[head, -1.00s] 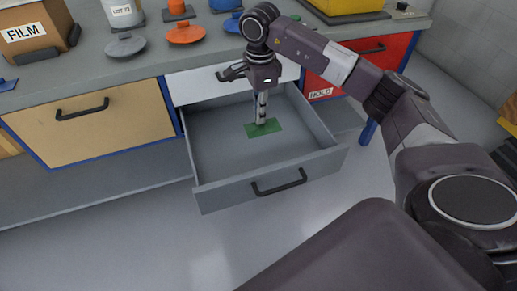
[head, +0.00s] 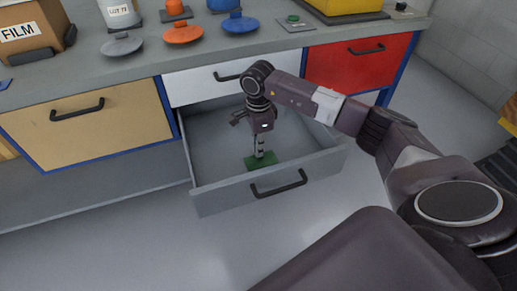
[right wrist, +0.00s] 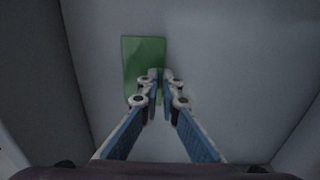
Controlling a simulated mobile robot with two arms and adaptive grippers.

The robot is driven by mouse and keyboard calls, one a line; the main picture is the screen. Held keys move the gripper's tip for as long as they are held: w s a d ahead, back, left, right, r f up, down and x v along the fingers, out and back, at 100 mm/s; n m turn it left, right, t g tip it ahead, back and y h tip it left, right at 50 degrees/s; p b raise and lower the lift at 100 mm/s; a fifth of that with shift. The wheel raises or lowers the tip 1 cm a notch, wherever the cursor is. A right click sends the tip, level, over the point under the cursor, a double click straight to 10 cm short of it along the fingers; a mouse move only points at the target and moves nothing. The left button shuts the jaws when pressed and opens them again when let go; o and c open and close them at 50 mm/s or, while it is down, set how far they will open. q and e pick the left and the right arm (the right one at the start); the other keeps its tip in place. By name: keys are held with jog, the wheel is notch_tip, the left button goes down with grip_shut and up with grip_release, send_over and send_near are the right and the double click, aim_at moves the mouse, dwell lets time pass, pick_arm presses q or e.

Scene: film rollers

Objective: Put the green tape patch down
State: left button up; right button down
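The green tape patch (head: 262,164) is a flat green rectangle inside the open grey drawer (head: 237,188), near its front. My right gripper (head: 260,154) points down into the drawer with its fingertips at the patch. In the right wrist view the fingers (right wrist: 160,75) come together on one edge of the patch (right wrist: 142,58), and the rest of it sticks out beyond them to the left. I cannot tell whether the patch touches the drawer floor. My left gripper is not in view.
A closed white drawer (head: 200,86) is directly above the open one. A tan drawer (head: 85,125) and a red drawer (head: 365,65) flank it. Lids (head: 183,32), a film box (head: 30,28) and a yellow item (head: 345,6) are on the worktop. The drawer's left side is clear.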

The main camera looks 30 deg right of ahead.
jog(key=c, duration=2.2)
grip_release()
jog(key=shift+f, duration=0.1)
jog(key=shift+o, duration=0.2)
jog(key=shift+r, duration=0.35)
notch_tip(320, 180, up, 2)
jog(key=shift+r+p, duration=0.25)
jog(key=shift+p, duration=0.1)
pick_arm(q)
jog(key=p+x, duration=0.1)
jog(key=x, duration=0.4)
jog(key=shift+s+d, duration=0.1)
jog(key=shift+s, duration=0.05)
pick_arm(e)
notch_tip(320, 180, up, 9)
